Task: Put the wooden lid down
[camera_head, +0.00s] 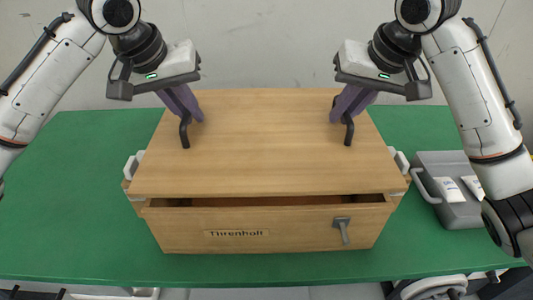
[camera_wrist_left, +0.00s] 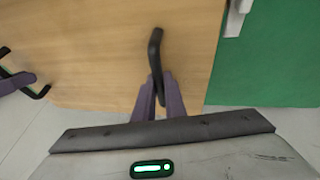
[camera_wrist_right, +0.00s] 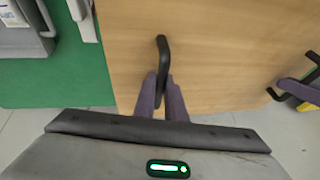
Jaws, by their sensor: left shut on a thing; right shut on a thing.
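The wooden lid (camera_head: 262,140) is a flat light-brown board with two black handles. It lies over the wooden box (camera_head: 270,230) marked "Threnholt", and a dark gap shows under its front edge. My left gripper (camera_head: 186,115) is shut on the lid's left black handle (camera_wrist_left: 155,50). My right gripper (camera_head: 347,115) is shut on the right black handle (camera_wrist_right: 162,55). Whether the lid's rear edge touches the box is hidden. A grey latch (camera_head: 341,228) hangs on the box front. The box's inside is mostly hidden.
The box stands on a green table (camera_head: 75,200). White side handles show at its left (camera_head: 132,166) and right (camera_head: 399,161). A grey case (camera_head: 448,182) with white packets (camera_head: 449,190) sits at the right. The table's left side is clear.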

